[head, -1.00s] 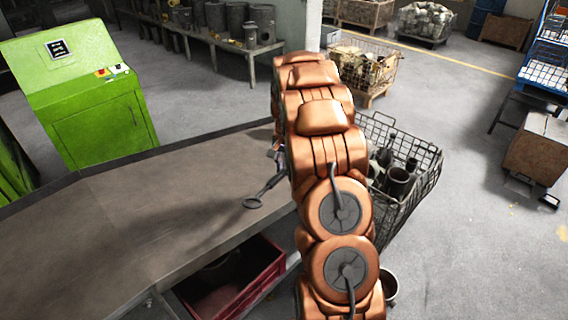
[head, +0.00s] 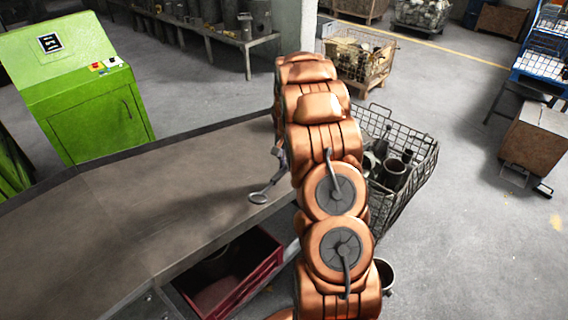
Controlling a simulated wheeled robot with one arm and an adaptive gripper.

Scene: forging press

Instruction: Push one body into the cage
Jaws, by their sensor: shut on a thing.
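A rod with a flat round end (head: 260,197) shows left of my arm, over the right part of the brown bench (head: 150,205). My gripper (head: 281,156) is at the rod's upper end and mostly hidden by my arm; it is shut on the rod. The wire cage (head: 424,172) stands on the floor right of the bench, behind my arm. Several dark grey cylindrical bodies (head: 392,175) stand or lean in it. My arm hides the cage's left part and the bench's right end. I see no body on the visible bench.
A green control cabinet (head: 85,95) stands at left behind the bench. A red crate (head: 268,262) sits below its front edge. A grey table with cylinders (head: 245,45) and another basket (head: 362,60) stand at the back.

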